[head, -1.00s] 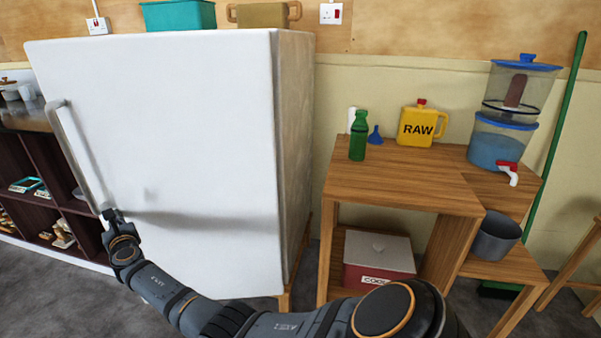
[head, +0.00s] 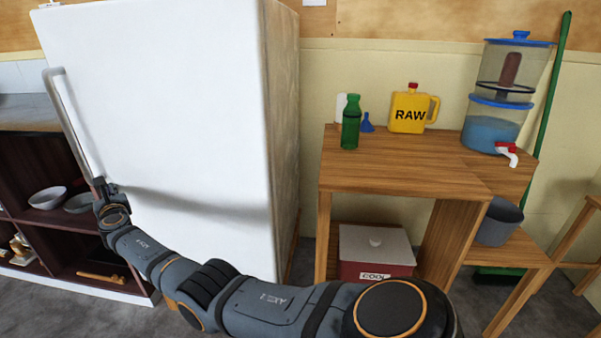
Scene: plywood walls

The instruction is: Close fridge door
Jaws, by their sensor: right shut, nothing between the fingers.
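The white fridge door (head: 170,130) fills the left half of the head view, with its front facing me. No gap shows along its visible right edge; I cannot tell whether it is fully closed. Its long grey handle (head: 70,120) runs down the left edge. My right gripper (head: 100,184) is shut and empty at the handle's lower end, close to or touching it; the exact contact is too small to tell. My right arm reaches across the bottom of the view, in front of the door's lower part. My left gripper is not in view.
A wooden table (head: 400,175) stands right of the fridge with a green bottle (head: 350,125), a yellow RAW can (head: 408,112) and a water dispenser (head: 497,125). A red-and-white box (head: 376,255) sits below. Dark shelves (head: 60,240) with bowls are at left.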

